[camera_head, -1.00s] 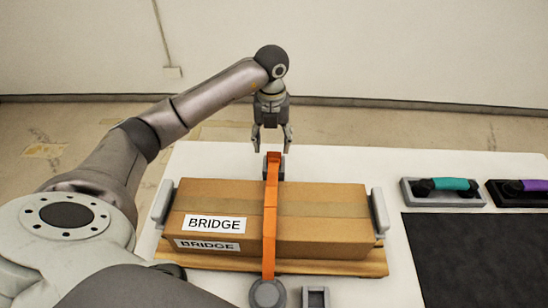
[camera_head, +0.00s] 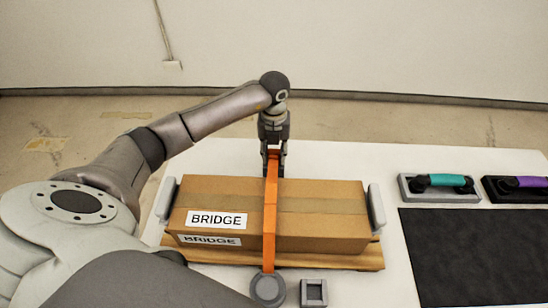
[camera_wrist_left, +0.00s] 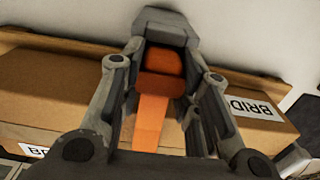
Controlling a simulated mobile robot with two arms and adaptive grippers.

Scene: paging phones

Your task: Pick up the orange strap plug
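The orange strap plug (camera_wrist_left: 163,62) sits in a grey holder (camera_wrist_left: 165,28) at the far side of the cardboard box, and in the head view its top (camera_head: 273,154) shows just under my left gripper. The orange strap (camera_head: 270,215) runs from it across the box to a round grey piece (camera_head: 268,289) in front. My left gripper (camera_head: 273,170) points down over the plug. In the left wrist view its fingers (camera_wrist_left: 165,72) stand on either side of the plug with gaps, open. My right gripper is not in view.
The cardboard box (camera_head: 325,215) marked BRIDGE lies on a flat brown board (camera_head: 340,262) between grey side brackets. A small square grey socket (camera_head: 314,292) is in front. Teal-handled (camera_head: 445,181) and purple-handled (camera_head: 530,183) pieces and a dark mat (camera_head: 475,255) lie at right.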

